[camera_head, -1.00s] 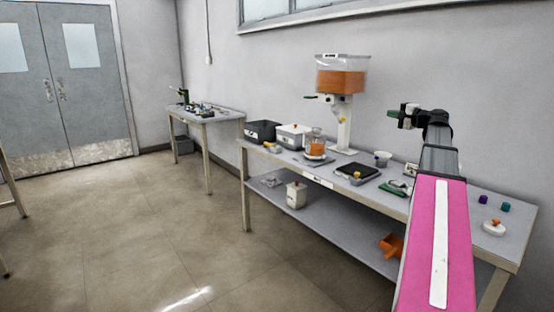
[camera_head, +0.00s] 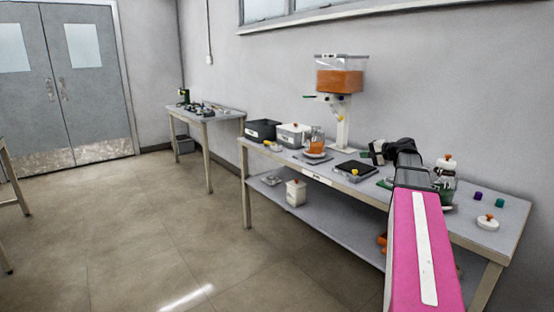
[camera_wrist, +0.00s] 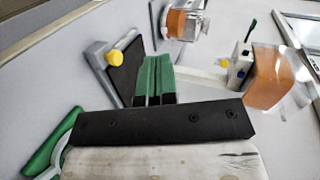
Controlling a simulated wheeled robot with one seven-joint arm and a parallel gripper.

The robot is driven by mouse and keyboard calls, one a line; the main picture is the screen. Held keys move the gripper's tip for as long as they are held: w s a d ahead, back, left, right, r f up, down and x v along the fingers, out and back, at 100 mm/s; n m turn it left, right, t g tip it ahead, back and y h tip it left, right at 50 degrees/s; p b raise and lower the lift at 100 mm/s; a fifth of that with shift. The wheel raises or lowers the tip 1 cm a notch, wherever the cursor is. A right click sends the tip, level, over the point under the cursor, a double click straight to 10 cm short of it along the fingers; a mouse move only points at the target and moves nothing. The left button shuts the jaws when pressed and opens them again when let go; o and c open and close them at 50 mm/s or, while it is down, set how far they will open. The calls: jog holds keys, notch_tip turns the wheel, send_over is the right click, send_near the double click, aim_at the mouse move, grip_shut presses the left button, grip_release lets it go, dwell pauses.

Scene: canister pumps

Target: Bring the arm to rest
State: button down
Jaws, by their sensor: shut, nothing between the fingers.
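My gripper (camera_head: 374,152) is over the right half of the long workbench (camera_head: 480,252), with the pink arm link reaching up from the bottom of the head view. In the wrist view, the green fingers (camera_wrist: 157,66) are together with nothing between them. They point toward the black plate with a yellow knob (camera_wrist: 117,58), which also lies on the bench in the head view (camera_head: 356,168). They look apart from it, though the exact gap is hard to judge. My forearm hides part of the bench behind it.
A hopper with orange contents (camera_head: 340,80) stands at the bench's back. A glass jar (camera_head: 316,144) stands left of it. A jar with an orange-knobbed lid (camera_head: 446,170) is close right of my arm. A white lid (camera_head: 488,222) and two small cubes lie farther right. Floor at left is clear.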

jog(key=s+a+f+n+g+h, duration=0.1)
jog(key=s+a+f+g, duration=0.2)
jog(key=f, duration=0.4)
jog(key=s+a+f+n+g+h, duration=0.1)
jog(key=s+a+f+n, duration=0.1)
jog(key=s+a+f, duration=0.45)
jog(key=s+a+f+n+g+h, duration=0.1)
jog(key=a+f+g+h, duration=0.15)
jog(key=f, duration=0.65)
jog(key=s+a+f+n+g+h, duration=0.2)
jog(key=s+f, duration=0.5)
jog(key=s, duration=0.1)
jog(key=s+a+f+n+g+h, duration=0.1)
jog(key=s+a+f+n+h, duration=0.1)
jog(key=s+f, duration=0.5)
jog(key=shift+s+a+f+n+g+h, duration=0.35)
jog(key=shift+a+n, duration=0.05)
jog(key=shift+a, duration=0.35)
